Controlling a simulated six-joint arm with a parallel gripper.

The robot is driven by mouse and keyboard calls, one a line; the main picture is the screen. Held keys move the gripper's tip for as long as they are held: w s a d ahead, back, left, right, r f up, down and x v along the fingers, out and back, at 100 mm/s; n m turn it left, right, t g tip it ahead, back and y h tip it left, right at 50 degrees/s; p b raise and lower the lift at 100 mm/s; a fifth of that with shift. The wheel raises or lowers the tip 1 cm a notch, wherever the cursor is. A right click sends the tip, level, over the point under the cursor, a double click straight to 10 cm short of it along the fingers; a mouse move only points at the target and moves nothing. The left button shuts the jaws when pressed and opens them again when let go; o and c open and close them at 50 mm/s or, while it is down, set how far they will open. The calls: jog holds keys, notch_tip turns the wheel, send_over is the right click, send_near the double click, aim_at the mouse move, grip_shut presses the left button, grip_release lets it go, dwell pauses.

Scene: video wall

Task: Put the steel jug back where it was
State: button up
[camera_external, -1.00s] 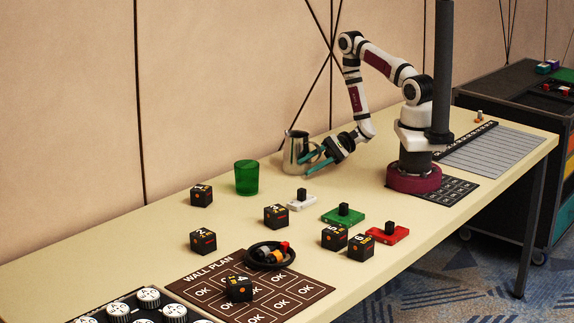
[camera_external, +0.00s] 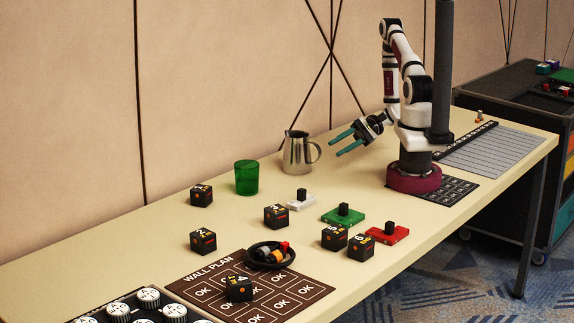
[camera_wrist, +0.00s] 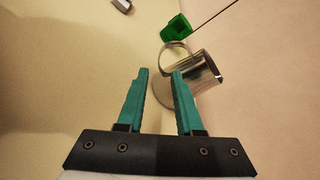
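The steel jug (camera_external: 298,153) stands upright on the table near the wall, just right of the green cup (camera_external: 246,177), with its handle toward the right. In the wrist view the jug (camera_wrist: 201,73) lies ahead of the fingers and a little right, its handle partly beside the right fingertip. My gripper (camera_external: 343,143) is open and empty, to the right of the jug and apart from it. The wrist view shows clear space between its two teal fingers (camera_wrist: 160,75).
Several black numbered cubes (camera_external: 276,216) are spread over the front of the table. White (camera_external: 302,201), green (camera_external: 343,217) and red (camera_external: 387,235) blocks with black knobs lie nearby.

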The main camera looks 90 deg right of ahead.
jog(key=s+a+r+n+g+y, duration=0.1)
jog(key=a+r+n+g+y, duration=0.1)
jog(key=a+r+n+g, duration=0.95)
jog(key=s+a+r+n+g+h, duration=0.1)
jog(key=s+a+r+n+h, duration=0.2)
jog(key=s+h, duration=0.4)
notch_tip(320, 180, up, 2)
jog(key=shift+a+r+n+h, duration=0.25)
jog(key=shift+a+n+h, duration=0.1)
jog(key=shift+a+h, duration=0.35)
